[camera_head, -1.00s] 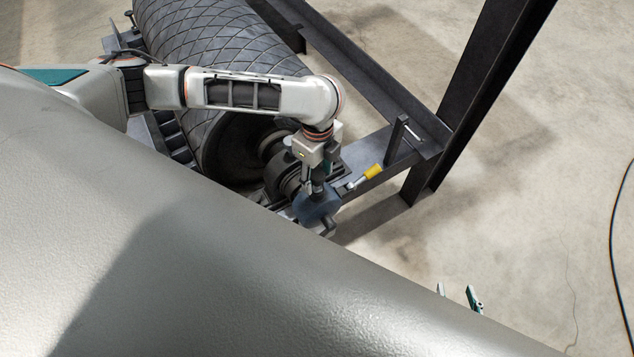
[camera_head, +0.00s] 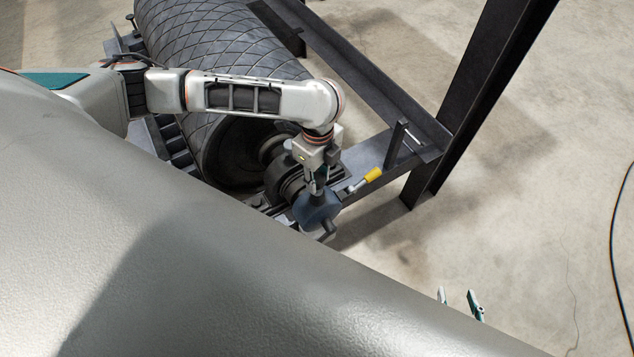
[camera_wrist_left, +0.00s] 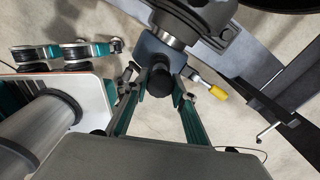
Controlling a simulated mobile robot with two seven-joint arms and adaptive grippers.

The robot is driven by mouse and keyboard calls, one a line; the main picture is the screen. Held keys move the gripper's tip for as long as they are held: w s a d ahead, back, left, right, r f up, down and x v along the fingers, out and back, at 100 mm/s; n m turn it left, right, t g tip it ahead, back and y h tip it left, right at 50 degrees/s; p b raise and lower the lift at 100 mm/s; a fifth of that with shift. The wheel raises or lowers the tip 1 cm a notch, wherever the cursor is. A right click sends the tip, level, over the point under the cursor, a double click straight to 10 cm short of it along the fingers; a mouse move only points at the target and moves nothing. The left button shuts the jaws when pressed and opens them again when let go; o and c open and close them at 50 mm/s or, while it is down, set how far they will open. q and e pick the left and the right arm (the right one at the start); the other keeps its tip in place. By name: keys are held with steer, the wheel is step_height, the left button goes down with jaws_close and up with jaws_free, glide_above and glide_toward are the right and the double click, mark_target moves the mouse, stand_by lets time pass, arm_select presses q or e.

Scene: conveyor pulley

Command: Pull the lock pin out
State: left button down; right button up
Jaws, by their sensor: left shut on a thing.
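A silver rod with a yellow grip (camera_head: 373,175) sticks out to the right beside the pulley's shaft end; it also shows in the left wrist view (camera_wrist_left: 218,92). I cannot tell whether it is the lock pin. A blue-grey block (camera_head: 316,210) sits at the shaft end, with a dark round stub (camera_wrist_left: 160,80) facing the wrist camera.
The large ribbed pulley drum (camera_head: 215,60) lies behind my left arm. Dark steel frame beams (camera_head: 375,90) and a post (camera_head: 480,90) stand to the right. A black cable (camera_head: 615,240) lies on the concrete floor (camera_head: 540,230) at the far right, which is otherwise clear.

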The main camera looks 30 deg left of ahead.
arm_select(q)
steer(key=shift+r, duration=0.1)
steer(key=shift+r+p, duration=0.1)
steer(key=shift+p, duration=0.2)
steer(key=shift+r+p, duration=0.2)
steer(key=shift+p, duration=0.25)
stand_by(0.3)
steer(key=shift+r+p, duration=0.15)
steer(key=shift+p, duration=0.25)
steer(key=shift+r, duration=0.1)
steer(key=shift+r+p, duration=1.15)
steer(key=shift+p, duration=0.1)
steer(key=shift+r, duration=3.75)
